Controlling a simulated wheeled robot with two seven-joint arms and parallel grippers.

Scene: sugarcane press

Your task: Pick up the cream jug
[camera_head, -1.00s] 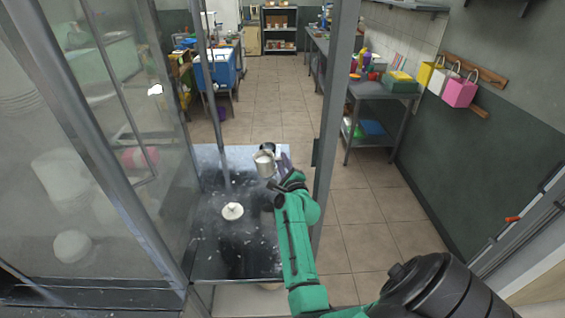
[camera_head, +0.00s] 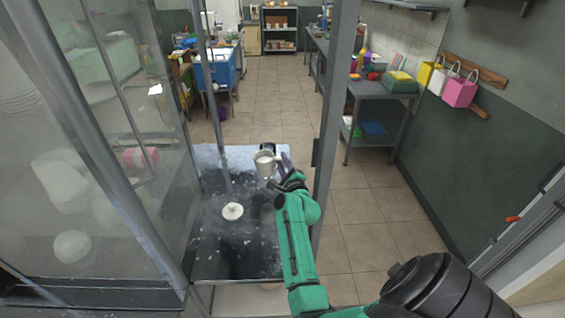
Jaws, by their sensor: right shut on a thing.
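The cream jug (camera_head: 264,165) is a small light metal-grey vessel with a pale content at its top. It is near the far right part of the dark, speckled table (camera_head: 225,255), and looks upright. My right gripper (camera_head: 279,172) is at the jug's right side and shut on it; the fingertips are small and partly hidden by the wrist. Whether the jug touches the table I cannot tell. My left gripper does not show.
A white round lid-like piece (camera_head: 232,211) lies on the table left of my arm. A grey metal post (camera_head: 335,110) stands close to the right of my arm. Glass panels (camera_head: 95,150) close off the left. Tiled floor lies clear beyond the table.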

